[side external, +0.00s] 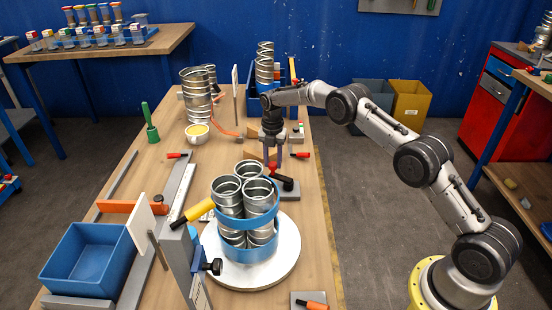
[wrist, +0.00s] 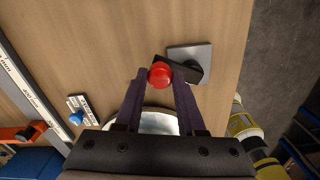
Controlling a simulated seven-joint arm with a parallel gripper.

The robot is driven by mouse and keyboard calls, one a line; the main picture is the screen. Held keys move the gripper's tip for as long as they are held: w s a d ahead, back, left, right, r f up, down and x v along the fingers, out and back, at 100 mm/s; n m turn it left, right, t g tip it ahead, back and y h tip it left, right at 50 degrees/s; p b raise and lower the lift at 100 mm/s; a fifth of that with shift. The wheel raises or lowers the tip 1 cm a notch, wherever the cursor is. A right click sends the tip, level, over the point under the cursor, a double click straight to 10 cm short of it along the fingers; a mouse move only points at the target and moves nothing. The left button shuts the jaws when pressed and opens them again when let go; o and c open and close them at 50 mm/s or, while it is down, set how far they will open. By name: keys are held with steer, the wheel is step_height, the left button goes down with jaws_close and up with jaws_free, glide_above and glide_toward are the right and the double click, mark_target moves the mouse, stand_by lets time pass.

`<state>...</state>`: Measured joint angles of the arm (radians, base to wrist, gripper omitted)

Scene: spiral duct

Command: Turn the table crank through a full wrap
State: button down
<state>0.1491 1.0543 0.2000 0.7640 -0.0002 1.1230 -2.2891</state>
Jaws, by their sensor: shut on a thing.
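The table crank has a red knob (wrist: 160,74), a black arm (wrist: 184,69) and a grey base plate (wrist: 201,58). In the side view, its black arm (side external: 285,182) is behind the white turntable (side external: 288,268), near the table's right edge. My gripper (wrist: 160,79) is shut on the red knob, with one finger on each side. In the side view, my gripper (side external: 273,161) points down over the crank. A bundle of silver ducts (side external: 229,200) stands upright on the turntable.
A yellow-handled tool (side external: 196,208) on a grey post reaches toward the bundle from the left. A blue bin (side external: 88,262) stands at the front left. Spiral ducts (side external: 197,95), a cup (side external: 197,134) and a green-handled tool (side external: 150,125) stand further back.

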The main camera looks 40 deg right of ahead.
steer(key=a+n, duration=0.1)
steer(key=n, duration=0.1)
steer(key=s+a+n, duration=0.1)
steer(key=n, duration=0.1)
steer(key=shift+a+r+n, duration=0.15)
steer(key=shift+a+n, duration=0.05)
steer(key=shift+n, duration=0.1)
steer(key=shift+s+a+n, duration=0.3)
steer(key=shift+s+n, duration=0.1)
steer(key=shift+n, duration=0.5)
steer(key=shift+s+a+n, duration=0.3)
steer(key=shift+s+n, duration=0.05)
steer(key=shift+n, duration=0.55)
steer(key=c, duration=0.5)
jaws_free()
steer(key=shift+s, duration=0.1)
step_height(320, 180, up, 14)
steer(key=shift+f, duration=0.2)
